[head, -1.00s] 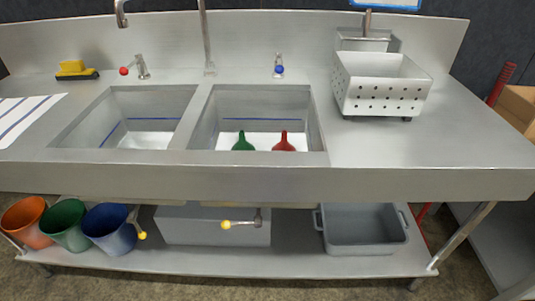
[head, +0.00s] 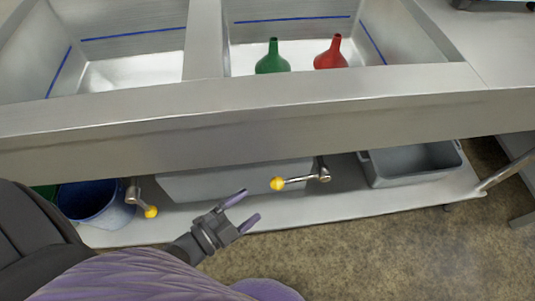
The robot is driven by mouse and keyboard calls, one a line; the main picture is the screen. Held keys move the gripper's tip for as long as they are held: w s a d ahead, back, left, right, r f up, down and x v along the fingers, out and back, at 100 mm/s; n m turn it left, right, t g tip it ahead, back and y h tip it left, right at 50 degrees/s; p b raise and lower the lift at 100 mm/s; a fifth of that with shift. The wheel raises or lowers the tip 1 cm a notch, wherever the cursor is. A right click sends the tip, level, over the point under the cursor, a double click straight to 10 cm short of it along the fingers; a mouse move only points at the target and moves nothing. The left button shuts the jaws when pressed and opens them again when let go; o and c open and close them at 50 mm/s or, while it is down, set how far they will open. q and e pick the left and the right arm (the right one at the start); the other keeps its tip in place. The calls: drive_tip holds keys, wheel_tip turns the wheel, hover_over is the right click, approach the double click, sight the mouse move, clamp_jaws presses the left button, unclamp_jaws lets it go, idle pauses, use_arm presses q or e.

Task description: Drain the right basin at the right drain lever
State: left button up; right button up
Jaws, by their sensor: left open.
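The right drain lever (head: 300,180) is a metal lever with a yellow ball knob at its left end, below the right part of the sink front. The right basin (head: 300,52) is above it and holds a green funnel (head: 272,60) and a red funnel (head: 331,56). The left drain lever (head: 142,198), also with a yellow knob, hangs at the left. My left gripper (head: 245,211) is open and empty, a little left of and below the right lever's knob in the picture, apart from it. My right gripper is out of view.
The sink's front apron (head: 240,128) runs across above the levers. A blue bucket (head: 92,200), a grey box (head: 225,183) and a grey tub (head: 412,163) stand on the lower shelf (head: 340,204). Floor (head: 390,255) shows free at the lower right.

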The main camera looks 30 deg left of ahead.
sight(282, 180)
use_arm(q)
drive_tip(key=shift+m+h, duration=0.4)
drive_tip(key=shift+m, duration=0.1)
drive_tip(key=b+x, duration=0.1)
drive_tip(key=x, duration=0.2)
drive_tip(key=r+x, duration=0.1)
drive_tip(key=x, duration=0.2)
drive_tip(key=b+x, duration=0.1)
drive_tip(key=x, duration=0.3)
drive_tip(key=shift+r+b, duration=0.2)
drive_tip(key=shift+b, duration=0.15)
drive_tip(key=shift+w+r, duration=0.1)
drive_tip(key=shift+w, duration=0.15)
drive_tip(key=shift+c, duration=0.5)
drive_tip(key=c, duration=1)
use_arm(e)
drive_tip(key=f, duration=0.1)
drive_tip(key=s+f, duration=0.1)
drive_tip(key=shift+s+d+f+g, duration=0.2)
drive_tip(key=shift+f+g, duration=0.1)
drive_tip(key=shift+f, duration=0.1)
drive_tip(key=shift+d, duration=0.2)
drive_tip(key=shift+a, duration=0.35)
